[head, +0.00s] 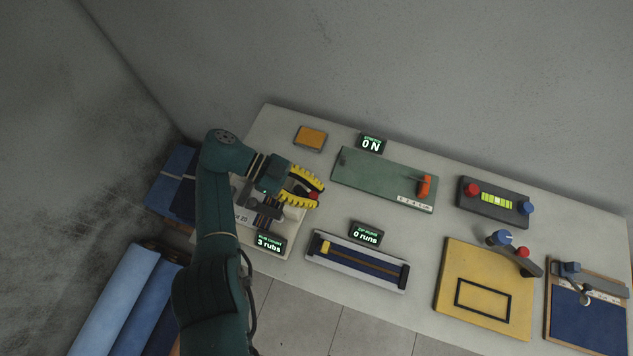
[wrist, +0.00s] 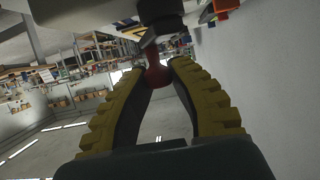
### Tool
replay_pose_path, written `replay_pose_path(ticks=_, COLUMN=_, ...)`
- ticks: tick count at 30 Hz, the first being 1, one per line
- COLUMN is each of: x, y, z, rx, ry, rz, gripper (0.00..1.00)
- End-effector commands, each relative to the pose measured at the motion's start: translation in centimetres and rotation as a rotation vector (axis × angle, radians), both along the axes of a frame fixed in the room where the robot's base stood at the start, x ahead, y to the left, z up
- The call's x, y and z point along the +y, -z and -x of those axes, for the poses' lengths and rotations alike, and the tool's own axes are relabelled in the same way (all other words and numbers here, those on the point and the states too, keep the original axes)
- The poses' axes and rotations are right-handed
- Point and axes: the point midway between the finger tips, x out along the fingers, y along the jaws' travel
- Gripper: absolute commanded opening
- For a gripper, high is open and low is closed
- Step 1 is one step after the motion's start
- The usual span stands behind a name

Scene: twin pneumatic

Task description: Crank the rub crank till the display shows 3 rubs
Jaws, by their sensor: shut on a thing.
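The rub crank's red knob (head: 314,196) is at the tips of my gripper (head: 307,189) in the head view. The wrist view shows the red knob (wrist: 157,70) between the two yellow fingers of my gripper (wrist: 160,72), which is shut on it. The rub device's pale base (head: 291,222) lies partly hidden under my gripper and arm. The rub count display (head: 269,243) in front of it reads 3 rubs.
A green plate with an orange handle (head: 424,186) and a display reading 0 N (head: 372,144) lie right of my gripper. A zip rig (head: 357,263) with a display reading 0 runs (head: 365,235) is nearer the front. Blue rolls (head: 118,298) stand at left.

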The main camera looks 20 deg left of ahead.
Motion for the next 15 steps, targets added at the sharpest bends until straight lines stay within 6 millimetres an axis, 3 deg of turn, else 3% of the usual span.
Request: replay_pose_path(ticks=15, x=0.45, y=0.40, z=0.68, rx=-0.001, ry=0.133, rz=-0.008, gripper=0.00)
